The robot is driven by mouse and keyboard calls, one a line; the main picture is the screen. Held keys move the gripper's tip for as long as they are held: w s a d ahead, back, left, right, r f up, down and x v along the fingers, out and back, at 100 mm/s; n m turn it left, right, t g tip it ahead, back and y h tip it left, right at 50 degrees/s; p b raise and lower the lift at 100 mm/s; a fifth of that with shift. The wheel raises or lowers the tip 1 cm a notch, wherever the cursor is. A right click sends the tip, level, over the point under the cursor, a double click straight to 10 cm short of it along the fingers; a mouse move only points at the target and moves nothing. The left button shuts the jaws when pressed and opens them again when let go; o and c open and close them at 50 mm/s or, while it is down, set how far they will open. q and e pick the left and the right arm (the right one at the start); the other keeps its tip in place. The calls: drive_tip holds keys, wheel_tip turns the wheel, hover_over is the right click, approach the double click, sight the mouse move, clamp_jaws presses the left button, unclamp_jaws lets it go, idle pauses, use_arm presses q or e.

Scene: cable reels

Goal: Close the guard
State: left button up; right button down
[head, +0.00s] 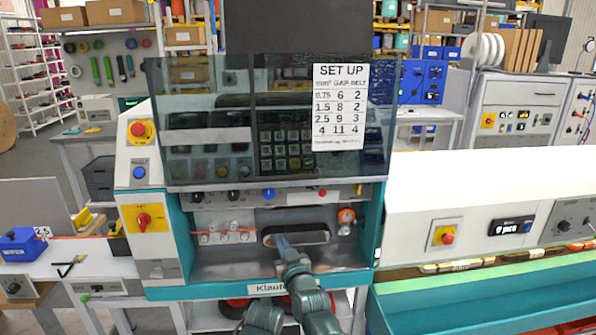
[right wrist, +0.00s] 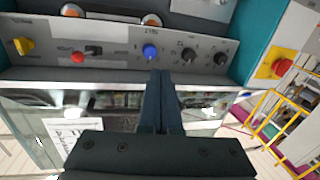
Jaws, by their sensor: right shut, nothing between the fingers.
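The guard (head: 218,130) is a tinted see-through panel on the front of the teal and white machine. It stands raised, above the knob strip, and the bay below it is open. A white set-up sheet (head: 340,107) is on its right part. In the right wrist view the guard (right wrist: 30,118) shows upside down below the knob strip, partly hidden by my gripper. My right gripper (head: 283,243) is shut and empty in front of the lower bay, below the guard. Its closed fingers (right wrist: 160,90) point toward the knob strip in the right wrist view. My left gripper is not in view.
A red emergency stop (head: 138,129) is on the left post. A white machine (head: 470,180) adjoins on the right, a bench on the left.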

drive_tip(key=s+d+r+m+t+h+p, duration=0.1)
drive_tip(key=d+r+m+t+h, duration=0.15)
drive_tip(key=r, duration=0.45)
drive_tip(key=d+r+m+t+h+p, duration=0.1)
drive_tip(key=d+r+t, duration=0.25)
drive_tip(key=r, duration=0.35)
wheel_tip(320, 180, up, 5)
drive_tip(key=p, duration=0.5)
hover_over(298, 179)
drive_tip(key=s, duration=0.3)
drive_tip(key=f+b, duration=0.3)
drive_tip(key=shift+w+f+t, duration=0.2)
drive_tip(key=shift+w+t, duration=0.2)
drive_tip(key=shift+w+f+b, duration=0.1)
drive_tip(key=shift+f+b, duration=0.4)
drive_tip(key=shift+b, duration=0.15)
wheel_tip(298, 179, down, 38)
drive_tip(key=b, duration=3.8)
